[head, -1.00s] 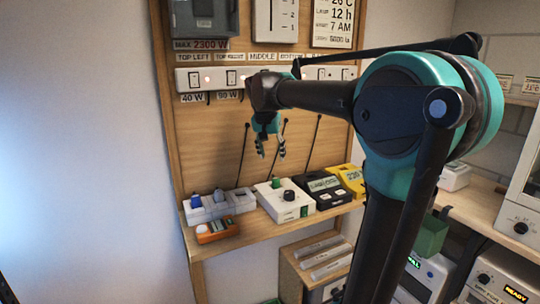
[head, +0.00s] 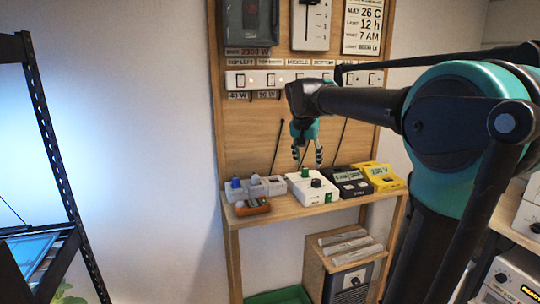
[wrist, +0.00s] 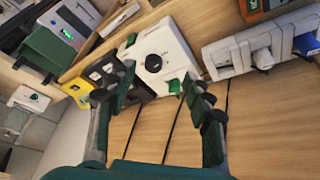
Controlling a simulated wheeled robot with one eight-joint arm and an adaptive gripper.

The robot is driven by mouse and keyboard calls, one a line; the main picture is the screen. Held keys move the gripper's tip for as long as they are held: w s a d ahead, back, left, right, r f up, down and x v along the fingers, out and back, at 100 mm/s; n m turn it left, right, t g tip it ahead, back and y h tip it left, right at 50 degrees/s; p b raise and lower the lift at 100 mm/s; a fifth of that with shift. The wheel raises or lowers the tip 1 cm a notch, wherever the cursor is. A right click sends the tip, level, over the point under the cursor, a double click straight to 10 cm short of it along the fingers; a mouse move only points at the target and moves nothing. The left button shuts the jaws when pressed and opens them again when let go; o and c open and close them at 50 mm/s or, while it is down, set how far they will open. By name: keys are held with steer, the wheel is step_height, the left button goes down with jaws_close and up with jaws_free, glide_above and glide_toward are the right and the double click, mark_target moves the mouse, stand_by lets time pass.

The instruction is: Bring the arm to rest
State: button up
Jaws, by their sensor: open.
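My gripper (head: 308,157) hangs from my outstretched arm in front of the wooden panel (head: 240,130), above the small shelf. Its fingers are apart with nothing between them. In the wrist view my gripper (wrist: 160,95) is also open and empty. Beyond its fingers lies the white box with a black knob and green parts (wrist: 160,55). In the head view that white box (head: 312,188) stands on the shelf just below the fingertips, apart from them.
On the shelf are grey sockets with plugs (head: 255,187), an orange item (head: 252,207), a black meter (head: 350,182) and a yellow meter (head: 380,176). A power strip (head: 270,78) crosses the panel. A black rack (head: 55,150) stands at left; bare wall lies between.

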steer(key=s+d+f+n+y, duration=0.1)
steer(key=s+d+f+n, duration=0.1)
steer(key=s+f, duration=1.1)
steer(key=s+d+f+n+y, duration=0.1)
steer(key=s+d+f+n, duration=0.2)
steer(key=s+f, duration=1)
step_height(320, 180, down, 4)
steer(key=shift+s+d+r, duration=0.1)
steer(key=shift+s+d, duration=0.05)
steer(key=shift+d, duration=0.45)
